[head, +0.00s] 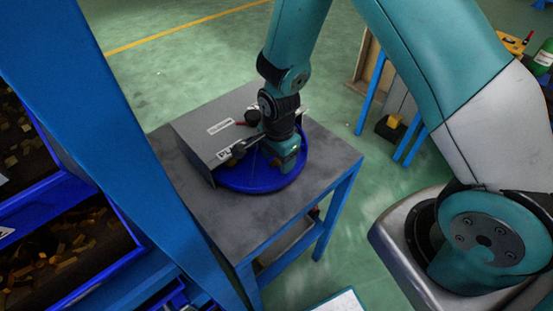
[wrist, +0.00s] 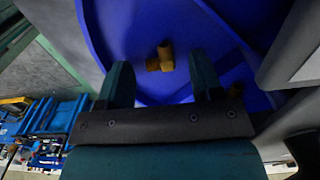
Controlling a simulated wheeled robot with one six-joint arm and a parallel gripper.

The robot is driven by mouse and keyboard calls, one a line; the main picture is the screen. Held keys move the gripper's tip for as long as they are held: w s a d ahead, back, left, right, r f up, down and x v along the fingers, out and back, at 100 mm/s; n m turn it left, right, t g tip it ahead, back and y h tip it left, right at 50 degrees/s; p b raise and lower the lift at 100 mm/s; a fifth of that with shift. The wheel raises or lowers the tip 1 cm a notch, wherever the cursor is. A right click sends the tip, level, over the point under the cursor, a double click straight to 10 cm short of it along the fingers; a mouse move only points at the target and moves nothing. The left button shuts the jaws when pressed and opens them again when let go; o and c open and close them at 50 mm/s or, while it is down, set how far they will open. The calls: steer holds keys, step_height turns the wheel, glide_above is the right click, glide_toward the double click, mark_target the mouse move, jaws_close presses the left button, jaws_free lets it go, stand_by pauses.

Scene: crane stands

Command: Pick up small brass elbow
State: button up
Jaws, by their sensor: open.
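The small brass elbow (wrist: 162,57) lies on the blue round tray (wrist: 96,30) in the wrist view, just beyond the gap between my fingertips. My gripper (wrist: 163,84) is open, with one finger to the left and one to the right of the elbow, and nothing between them. In the head view my gripper (head: 285,165) points down over the blue tray (head: 262,184) on the grey table. The elbow is hidden by my arm there. I cannot tell the exact height of the fingers above the tray.
A grey box (head: 217,135) with labels stands on the table (head: 320,160), against the tray's left side. Blue bins (head: 75,245) with brass pieces sit in a blue rack at the left. A yellow and black object (head: 391,127) is on the floor behind.

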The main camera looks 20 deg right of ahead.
steer(key=shift+f, duration=0.25)
steer(key=c, duration=1)
steer(key=shift+r, duration=0.1)
